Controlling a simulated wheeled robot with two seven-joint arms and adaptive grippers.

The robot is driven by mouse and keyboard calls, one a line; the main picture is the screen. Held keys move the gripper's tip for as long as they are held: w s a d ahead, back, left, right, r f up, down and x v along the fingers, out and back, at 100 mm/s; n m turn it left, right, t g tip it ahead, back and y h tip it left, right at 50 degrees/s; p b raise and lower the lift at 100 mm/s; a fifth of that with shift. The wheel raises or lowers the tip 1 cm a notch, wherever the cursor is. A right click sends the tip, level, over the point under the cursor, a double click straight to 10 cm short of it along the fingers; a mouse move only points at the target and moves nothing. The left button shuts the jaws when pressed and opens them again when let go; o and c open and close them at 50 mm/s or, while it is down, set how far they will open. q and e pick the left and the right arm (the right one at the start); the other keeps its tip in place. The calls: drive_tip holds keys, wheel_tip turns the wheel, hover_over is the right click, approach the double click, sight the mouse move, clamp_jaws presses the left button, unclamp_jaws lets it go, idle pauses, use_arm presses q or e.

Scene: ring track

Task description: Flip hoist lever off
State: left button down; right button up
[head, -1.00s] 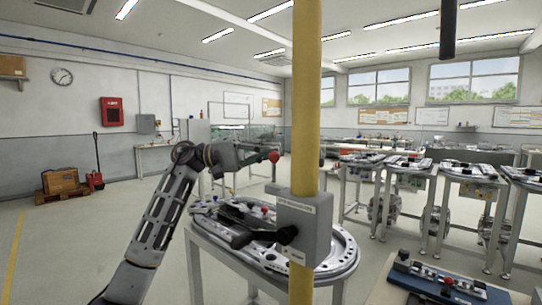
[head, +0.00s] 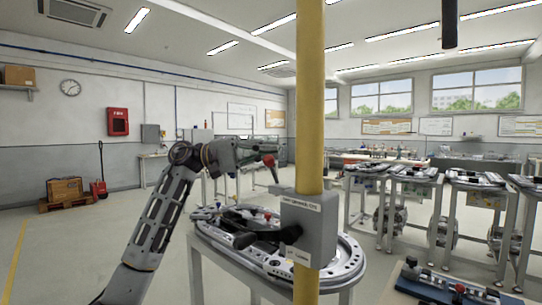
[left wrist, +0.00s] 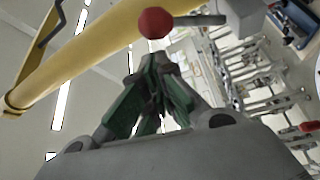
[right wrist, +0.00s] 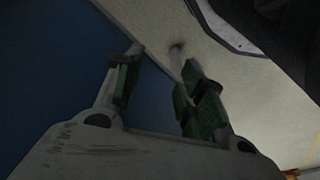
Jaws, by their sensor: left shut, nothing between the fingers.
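A grey hoist switch box (head: 318,232) with label strips is fixed to a yellow post (head: 310,100). A lever with a red ball knob (head: 269,160) rises from the box's upper left. In the left wrist view the red knob (left wrist: 155,22) is on a grey rod, just beyond the fingertips. My left gripper (head: 262,157) is shut and empty beside the knob; I cannot tell whether it touches. Its closed fingers show in the left wrist view (left wrist: 150,75). My right gripper (right wrist: 162,58) is open and empty; it does not show in the head view.
A black handle-like part (head: 262,238) shows at the box's left. Behind the post stands a table with a grey ring track (head: 345,262). More track tables (head: 400,172) stand at the right. A blue panel (head: 455,290) is at lower right. Open floor lies left.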

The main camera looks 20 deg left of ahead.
use_arm(q)
drive_tip(key=shift+s+a+m+h+b, duration=0.2)
drive_tip(key=shift+s+m+b, duration=0.25)
drive_tip(key=shift+b, duration=0.25)
drive_tip(key=shift+s+a+m+h+b, duration=0.2)
drive_tip(key=shift+s+m+b, duration=0.2)
drive_tip(key=shift+b, duration=0.3)
use_arm(e)
drive_tip(key=shift+t, duration=0.4)
drive_tip(key=shift+w+a+r, duration=0.1)
drive_tip(key=shift+a+r, duration=0.1)
drive_tip(key=shift+r, duration=0.95)
drive_tip(key=shift+a+r, duration=0.2)
drive_tip(key=shift+r, duration=0.95)
use_arm(q)
drive_tip(key=shift+f, duration=0.1)
drive_tip(key=v, duration=1.2)
drive_tip(key=shift+w, duration=0.1)
use_arm(e)
drive_tip(key=shift+a, duration=0.1)
